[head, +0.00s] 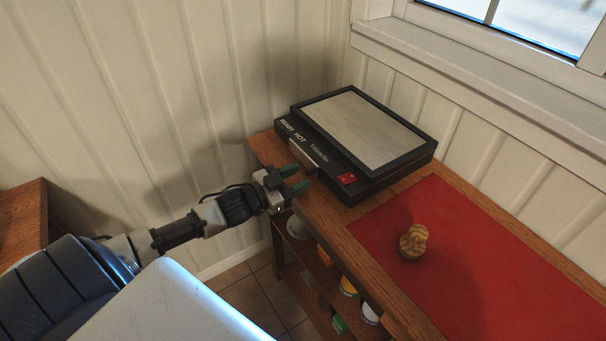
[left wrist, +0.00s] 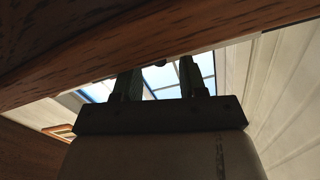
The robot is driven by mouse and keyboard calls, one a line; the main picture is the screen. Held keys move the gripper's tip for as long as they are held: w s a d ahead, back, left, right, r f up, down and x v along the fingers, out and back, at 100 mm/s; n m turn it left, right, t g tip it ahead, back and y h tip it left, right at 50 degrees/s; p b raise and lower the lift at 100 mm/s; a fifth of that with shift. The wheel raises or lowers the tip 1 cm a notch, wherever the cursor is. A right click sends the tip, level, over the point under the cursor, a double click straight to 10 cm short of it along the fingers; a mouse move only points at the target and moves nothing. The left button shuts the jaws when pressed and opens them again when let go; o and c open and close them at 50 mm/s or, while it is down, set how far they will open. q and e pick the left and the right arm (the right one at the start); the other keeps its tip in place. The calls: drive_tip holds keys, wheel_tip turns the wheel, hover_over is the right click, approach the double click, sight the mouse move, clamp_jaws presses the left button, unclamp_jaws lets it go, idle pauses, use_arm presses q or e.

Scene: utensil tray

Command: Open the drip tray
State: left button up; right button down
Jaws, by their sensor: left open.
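A black appliance (head: 392,170) with a flat grey top plate stands on the wooden counter. Its front carries the words "READY HOT", a red switch (head: 347,179) and a silver piece (head: 303,152) that may be the drip tray's front or handle. I cannot tell whether the tray is closed. My left gripper (head: 297,179) is open and empty, with green fingers, just in front of the appliance by the counter's end. In the left wrist view my fingers (left wrist: 161,82) show dark, with the gap between them empty. My right gripper is not in view.
A red mat (head: 480,255) covers the counter to the right, with a swirled tan-brown item (head: 414,241) on it. The wooden counter edge (left wrist: 150,50) crosses close above my fingers in the wrist view. Shelves below hold several small items. A window (head: 545,25) is behind.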

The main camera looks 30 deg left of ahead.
use_arm(q)
drive_tip(key=shift+x, duration=0.95)
clamp_jaws()
